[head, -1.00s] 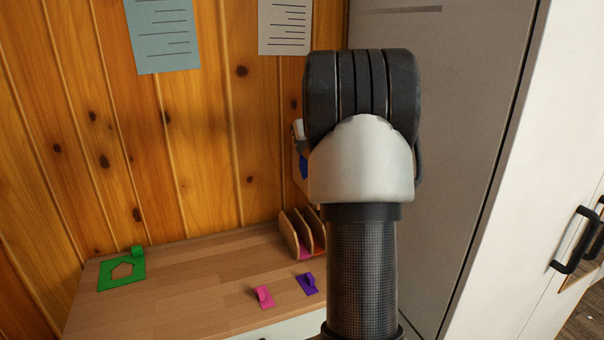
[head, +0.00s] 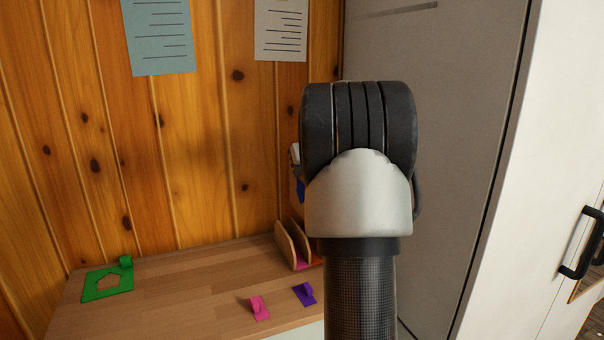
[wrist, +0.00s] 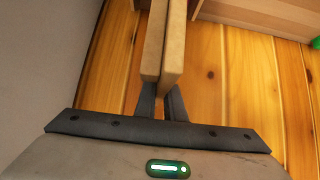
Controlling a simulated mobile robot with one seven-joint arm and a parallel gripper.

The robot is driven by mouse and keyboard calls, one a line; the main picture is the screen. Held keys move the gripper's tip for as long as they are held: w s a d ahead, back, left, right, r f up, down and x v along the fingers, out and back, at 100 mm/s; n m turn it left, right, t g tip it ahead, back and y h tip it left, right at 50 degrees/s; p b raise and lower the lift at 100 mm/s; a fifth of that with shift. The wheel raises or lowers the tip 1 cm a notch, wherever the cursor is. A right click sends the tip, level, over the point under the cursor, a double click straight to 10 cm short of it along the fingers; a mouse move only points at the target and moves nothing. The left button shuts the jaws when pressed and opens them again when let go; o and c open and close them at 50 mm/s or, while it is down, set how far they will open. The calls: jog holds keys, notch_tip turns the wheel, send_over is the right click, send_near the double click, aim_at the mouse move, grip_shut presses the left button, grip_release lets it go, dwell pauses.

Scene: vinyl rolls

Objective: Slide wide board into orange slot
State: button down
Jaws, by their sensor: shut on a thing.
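My gripper (wrist: 162,98) shows at the bottom of the wrist view, its dark fingers closed on a tan wooden board (wrist: 174,45). The board is seen nearly edge-on, as two narrow strips running up the picture. In the head view my own arm hides the gripper and most of what it holds. A wooden rack with upright dividers (head: 286,246) stands on the counter, partly behind my arm. A pink slot floor (head: 301,265) and an orange slot floor (head: 317,261) show low between its dividers. The board's gap to the orange slot is hidden.
A wooden counter (head: 190,285) carries a green plate with a cut-out (head: 92,293), a pink piece (head: 259,309) and a purple piece (head: 305,294). A plank wall (head: 200,150) stands behind. A grey cabinet side (head: 450,140) rises close on the right. The counter's middle is clear.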

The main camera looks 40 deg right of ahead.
aim_at(303, 203)
jog(key=shift+f+b, duration=4.1)
jog(key=shift+b, duration=0.1)
jog(key=shift+f+b, duration=1)
jog(key=shift+b, duration=0.05)
jog(key=c, duration=1.8)
grip_release()
jog(key=shift+o, duration=0.2)
jog(key=shift+v, duration=4)
jog(key=shift+a+r, duration=0.1)
